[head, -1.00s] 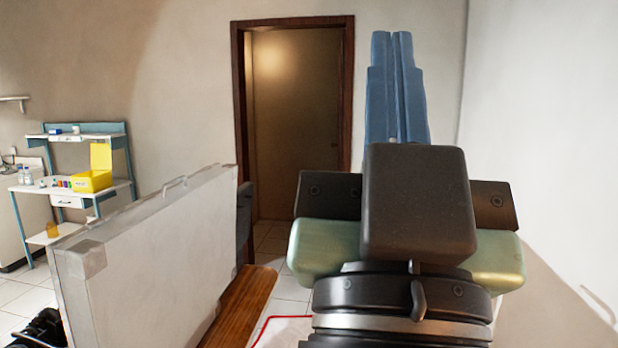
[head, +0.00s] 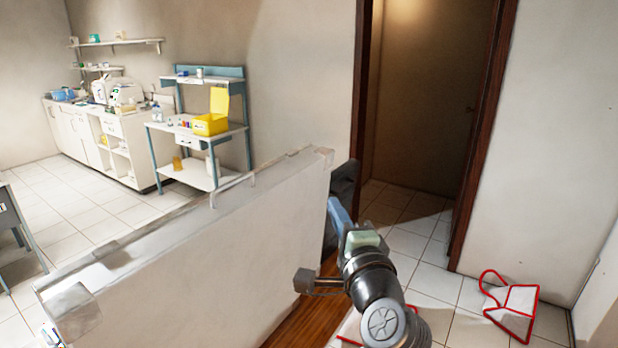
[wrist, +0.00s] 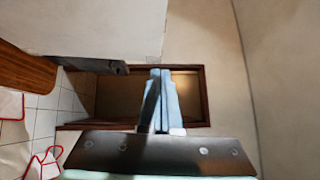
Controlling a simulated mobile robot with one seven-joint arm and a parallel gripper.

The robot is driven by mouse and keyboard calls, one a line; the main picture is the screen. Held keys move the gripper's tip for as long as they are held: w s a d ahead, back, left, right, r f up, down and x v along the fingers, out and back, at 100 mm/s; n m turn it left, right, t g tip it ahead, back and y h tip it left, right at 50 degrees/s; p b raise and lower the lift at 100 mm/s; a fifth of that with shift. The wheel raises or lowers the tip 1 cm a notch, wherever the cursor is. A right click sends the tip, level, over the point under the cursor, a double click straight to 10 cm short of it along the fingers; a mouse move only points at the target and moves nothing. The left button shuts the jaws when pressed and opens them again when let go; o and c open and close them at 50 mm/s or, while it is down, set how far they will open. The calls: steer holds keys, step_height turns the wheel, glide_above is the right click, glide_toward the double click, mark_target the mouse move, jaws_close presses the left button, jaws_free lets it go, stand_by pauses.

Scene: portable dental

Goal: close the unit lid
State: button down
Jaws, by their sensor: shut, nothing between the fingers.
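A large white panel, which looks like the unit lid (head: 215,265), stands upright in the head view, with its broad face toward me and a thin handle on its top edge. My gripper (head: 337,210) is near the panel's right end. Its blue fingers point away from me, and I cannot tell whether they touch the panel. In the wrist view my gripper (wrist: 161,75) has its two blue fingers together with nothing between them. A pale surface at upper left there may be the lid. The unit's body is not clearly visible.
A wooden surface (head: 290,318) lies below the panel. A red-edged white object (head: 513,310) is on the floor at right. A doorway (head: 425,100) is behind. A shelf stand with a yellow box (head: 210,124) is at back left. Tiled floor is open at left.

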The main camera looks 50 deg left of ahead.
mark_target(301, 171)
steer(key=p+x, duration=0.1)
steer(key=x, duration=0.2)
steer(key=s+p+x, duration=0.1)
steer(key=x, duration=0.2)
steer(key=s+a+p+x, duration=0.1)
steer(key=x, duration=0.2)
steer(key=shift+w+a+r, duration=0.1)
steer(key=shift+a+r, duration=0.1)
steer(key=shift+a, duration=0.55)
steer(key=shift+a, duration=0.1)
